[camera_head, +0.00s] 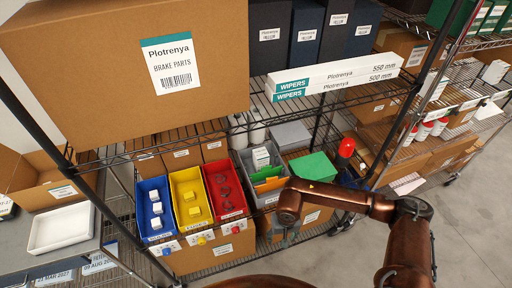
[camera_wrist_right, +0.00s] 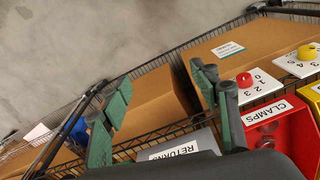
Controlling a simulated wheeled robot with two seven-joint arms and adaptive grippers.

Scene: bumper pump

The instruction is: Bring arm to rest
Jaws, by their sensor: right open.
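My right arm (camera_head: 345,197), copper-coloured, reaches in from the lower right to the shelf front. Its gripper (camera_head: 287,238) hangs small and partly hidden below the wrist, in front of the returns bin. In the right wrist view the gripper (camera_wrist_right: 160,80) shows two green-padded fingers spread apart, with nothing between them. The grey returns bin (camera_wrist_right: 178,145) is right behind the fingers, and the red clamps bin (camera_wrist_right: 270,135) is to their right. My left gripper is not in view.
Blue (camera_head: 154,190), yellow (camera_head: 187,185) and red (camera_head: 225,185) bins stand in a row, with knobbed dials on their fronts. A large brake parts box (camera_head: 90,75) sits above. A white tray (camera_head: 60,229) lies at left. Open floor (camera_head: 470,225) is at right.

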